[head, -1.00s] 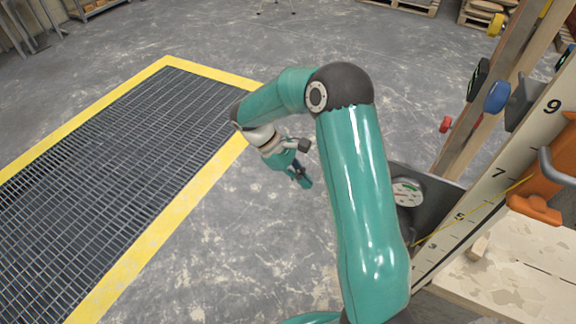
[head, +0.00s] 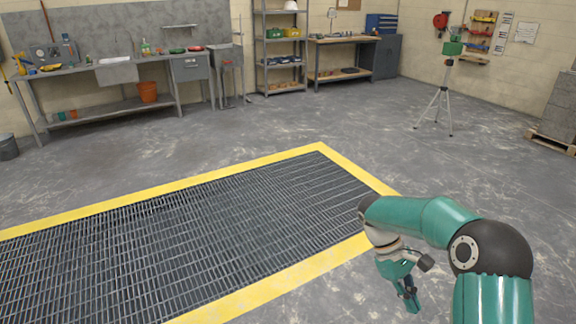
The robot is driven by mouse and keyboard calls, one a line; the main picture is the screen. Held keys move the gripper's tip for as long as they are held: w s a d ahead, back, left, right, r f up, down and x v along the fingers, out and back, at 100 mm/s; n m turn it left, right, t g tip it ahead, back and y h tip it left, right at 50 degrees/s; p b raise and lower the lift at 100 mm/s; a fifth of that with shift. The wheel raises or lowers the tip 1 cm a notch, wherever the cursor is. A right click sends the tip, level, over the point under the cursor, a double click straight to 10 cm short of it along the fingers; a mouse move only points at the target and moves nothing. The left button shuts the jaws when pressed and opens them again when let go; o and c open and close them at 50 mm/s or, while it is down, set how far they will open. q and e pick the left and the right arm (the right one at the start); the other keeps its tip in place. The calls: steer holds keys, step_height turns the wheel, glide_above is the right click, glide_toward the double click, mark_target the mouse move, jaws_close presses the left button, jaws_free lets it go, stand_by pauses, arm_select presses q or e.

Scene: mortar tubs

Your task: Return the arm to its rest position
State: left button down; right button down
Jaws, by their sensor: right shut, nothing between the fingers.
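My right arm comes in from the lower right in the head view, teal with dark joint caps. My right gripper (head: 410,298) hangs from its end, pointing down over the grey concrete floor, just beside the yellow border of the floor grating. It is shut and holds nothing. My left gripper is not in view.
A floor grating (head: 190,240) with a yellow border (head: 352,246) fills the lower left. Shelves (head: 281,60), another bench (head: 341,72) and a tripod (head: 440,105) stand behind. The middle floor is clear.

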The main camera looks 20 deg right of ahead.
steer(key=s+a+f+t+y, duration=0.2)
steer(key=a+f+y, duration=0.1)
steer(key=a+f, duration=0.75)
steer(key=s+a+f+t+y, duration=0.2)
steer(key=a+f+y, duration=0.1)
steer(key=a+f, duration=0.75)
steer(key=s+a+f+m+t, duration=0.3)
steer(key=s+a+m, duration=0.2)
steer(key=a, duration=0.1)
steer(key=shift+s+a+f+t+y, duration=0.2)
steer(key=shift+s+t+y, duration=0.15)
steer(key=shift+t+y, duration=0.05)
